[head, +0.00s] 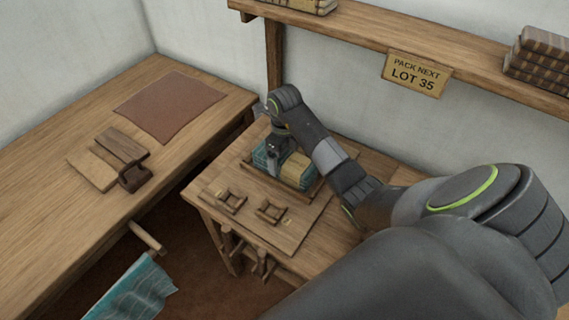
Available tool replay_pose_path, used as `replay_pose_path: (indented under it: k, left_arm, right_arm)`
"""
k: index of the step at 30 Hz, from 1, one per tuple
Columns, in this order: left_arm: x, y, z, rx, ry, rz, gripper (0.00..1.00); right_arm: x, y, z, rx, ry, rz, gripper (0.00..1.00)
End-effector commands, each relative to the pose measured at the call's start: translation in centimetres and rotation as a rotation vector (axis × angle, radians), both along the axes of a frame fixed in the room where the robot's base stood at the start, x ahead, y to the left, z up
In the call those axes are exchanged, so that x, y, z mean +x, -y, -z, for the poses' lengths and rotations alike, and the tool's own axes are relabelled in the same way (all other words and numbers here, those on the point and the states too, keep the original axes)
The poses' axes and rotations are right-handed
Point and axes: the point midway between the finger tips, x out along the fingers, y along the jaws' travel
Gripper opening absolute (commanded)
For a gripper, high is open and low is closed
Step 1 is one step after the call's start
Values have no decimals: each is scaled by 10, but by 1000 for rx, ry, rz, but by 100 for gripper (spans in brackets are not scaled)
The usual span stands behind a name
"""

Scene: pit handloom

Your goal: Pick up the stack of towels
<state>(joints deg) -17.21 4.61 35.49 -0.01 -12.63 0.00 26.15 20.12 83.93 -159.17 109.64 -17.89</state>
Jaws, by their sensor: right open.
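A teal folded stack (262,160), which looks like towels, sits in a shallow wooden tray (290,193) on the small wooden table. A tan folded stack (299,165) sits to its right in the same tray. My right gripper (272,160) points down at the teal stack, with its open fingers at or just over it. My wrist hides part of the teal stack, and I cannot tell whether the fingers touch it. My left gripper is out of view.
Two small wooden frames (270,211) lie in front of the tray. A wall shelf (360,38) with folded stacks (546,62) and a "LOT 35" sign (416,74) runs behind. The long bench (50,235) at left holds a brown mat (170,105) and wooden pieces.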

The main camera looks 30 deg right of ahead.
Motion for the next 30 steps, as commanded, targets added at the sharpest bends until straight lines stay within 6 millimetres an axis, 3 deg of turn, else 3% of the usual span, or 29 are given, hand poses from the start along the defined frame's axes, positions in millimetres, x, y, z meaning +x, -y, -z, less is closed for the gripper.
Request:
replay_pose_path:
  k: [10, 21, 30]
  left_arm:
    - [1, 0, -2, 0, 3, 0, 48]
    - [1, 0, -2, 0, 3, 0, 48]
    - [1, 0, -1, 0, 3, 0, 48]
  right_arm:
    - [0, 0, 9, -1, 0, -1, 90]
    - [0, 0, 9, -1, 0, -1, 41]
    - [1, 0, 5, -1, 2, -1, 39]
